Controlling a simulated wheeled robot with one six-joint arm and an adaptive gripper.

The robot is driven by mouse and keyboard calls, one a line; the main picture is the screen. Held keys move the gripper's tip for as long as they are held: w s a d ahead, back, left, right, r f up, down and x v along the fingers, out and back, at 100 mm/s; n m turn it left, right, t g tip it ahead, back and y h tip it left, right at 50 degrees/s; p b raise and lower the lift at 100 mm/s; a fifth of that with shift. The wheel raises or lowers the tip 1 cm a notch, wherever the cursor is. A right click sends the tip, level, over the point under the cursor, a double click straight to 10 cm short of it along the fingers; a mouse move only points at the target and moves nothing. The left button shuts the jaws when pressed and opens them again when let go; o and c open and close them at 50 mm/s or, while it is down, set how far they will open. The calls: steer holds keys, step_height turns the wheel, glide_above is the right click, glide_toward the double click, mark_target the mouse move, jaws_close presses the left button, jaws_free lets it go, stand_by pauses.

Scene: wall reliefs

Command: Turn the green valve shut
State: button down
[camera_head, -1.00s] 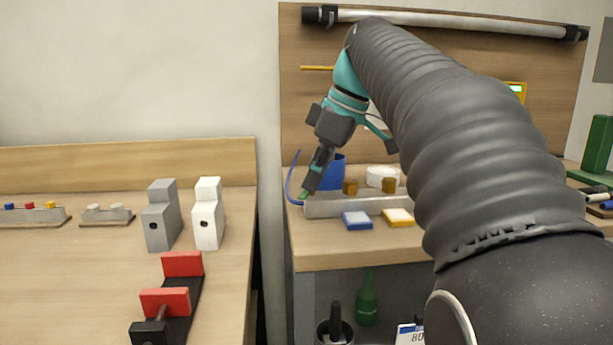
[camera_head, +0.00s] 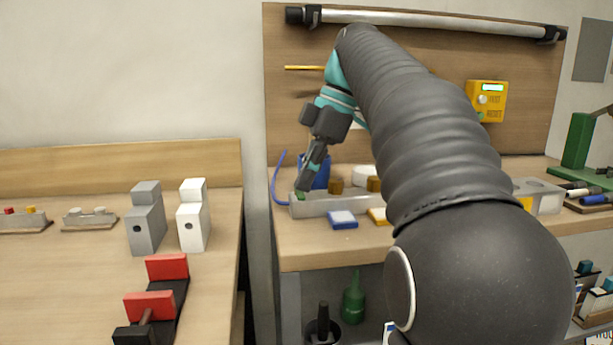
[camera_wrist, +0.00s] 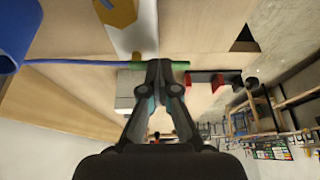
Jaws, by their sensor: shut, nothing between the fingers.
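The green valve (camera_head: 300,196) is a small green handle at the left end of a long grey block on the right-hand bench. A thin blue hose (camera_head: 274,188) curves up beside it. In the wrist view the green handle (camera_wrist: 181,65) shows on the right of the fingertips, which hide its middle. My gripper (camera_head: 304,184) points down at the valve, its tips together at or just above the handle. It is shut and empty in the wrist view (camera_wrist: 160,66); I cannot tell whether it touches the handle.
The grey block (camera_head: 340,204) carries brown knobs (camera_head: 336,186). A blue cup (camera_head: 316,172) stands close behind my gripper. Blue and white pads (camera_head: 342,219) lie in front. Grey and white blocks (camera_head: 193,220) stand on the left bench, across a gap. My arm hides much of the right bench.

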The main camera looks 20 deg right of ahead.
steer(key=shift+f, duration=0.35)
steer(key=shift+c, duration=1.9)
jaws_free()
steer(key=shift+w, duration=0.1)
steer(key=o, duration=0.3)
steer(key=shift+r, duration=0.2)
steer(key=shift+a, duration=0.1)
